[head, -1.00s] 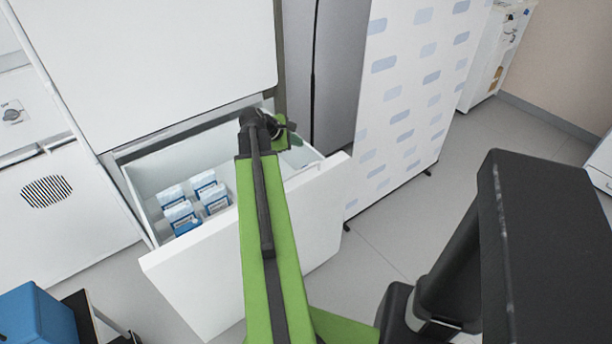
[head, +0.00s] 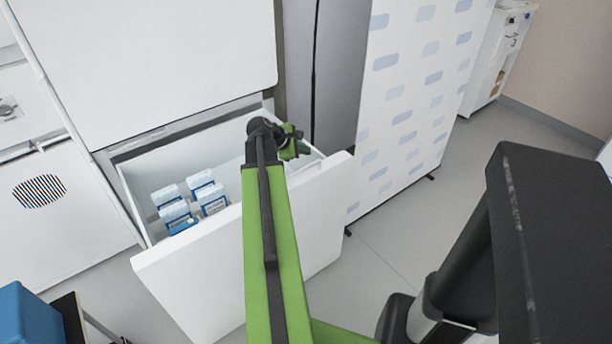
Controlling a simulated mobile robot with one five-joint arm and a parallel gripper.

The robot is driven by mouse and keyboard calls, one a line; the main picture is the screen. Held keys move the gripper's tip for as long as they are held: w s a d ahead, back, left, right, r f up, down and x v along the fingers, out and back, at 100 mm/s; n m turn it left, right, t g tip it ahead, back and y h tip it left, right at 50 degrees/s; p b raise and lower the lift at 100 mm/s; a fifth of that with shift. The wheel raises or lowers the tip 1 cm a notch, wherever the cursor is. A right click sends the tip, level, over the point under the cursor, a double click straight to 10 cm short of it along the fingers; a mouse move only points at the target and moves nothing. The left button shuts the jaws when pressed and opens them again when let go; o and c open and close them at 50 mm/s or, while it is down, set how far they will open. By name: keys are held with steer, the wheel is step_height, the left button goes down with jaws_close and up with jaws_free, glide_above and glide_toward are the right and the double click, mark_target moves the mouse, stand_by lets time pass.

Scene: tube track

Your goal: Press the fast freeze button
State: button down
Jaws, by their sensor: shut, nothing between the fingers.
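An open white drawer (head: 222,255) sticks out of a tall white cabinet (head: 150,70). Several small white and blue boxes stand in its left part. My green arm reaches over the drawer front. My gripper (head: 300,150) is small in view at the arm's far end, over the right part of the drawer opening, and is shut and empty. Whether it touches the drawer's inside I cannot tell. I cannot make out a fast freeze button; the arm's end and the drawer front hide part of the drawer's inside.
A white panel with blue patches (head: 410,110) stands right of the cabinet. A white unit with a round striped vent (head: 39,191) is at the left. A blue box (head: 30,318) sits at the lower left. Grey floor (head: 385,235) is clear between the panel and my body.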

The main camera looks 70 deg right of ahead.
step_height(320, 180, down, 4)
steer(key=b, duration=0.3)
steer(key=shift+f, duration=0.1)
stand_by(1.6)
steer(key=shift+s+f+b, duration=0.1)
steer(key=shift+f+b, duration=0.25)
steer(key=shift+a+f+b, duration=0.1)
steer(key=shift+f+b, duration=0.45)
steer(key=shift+b, duration=0.05)
stand_by(0.8)
steer(key=shift+r+p, duration=0.9)
steer(key=shift+p, duration=0.05)
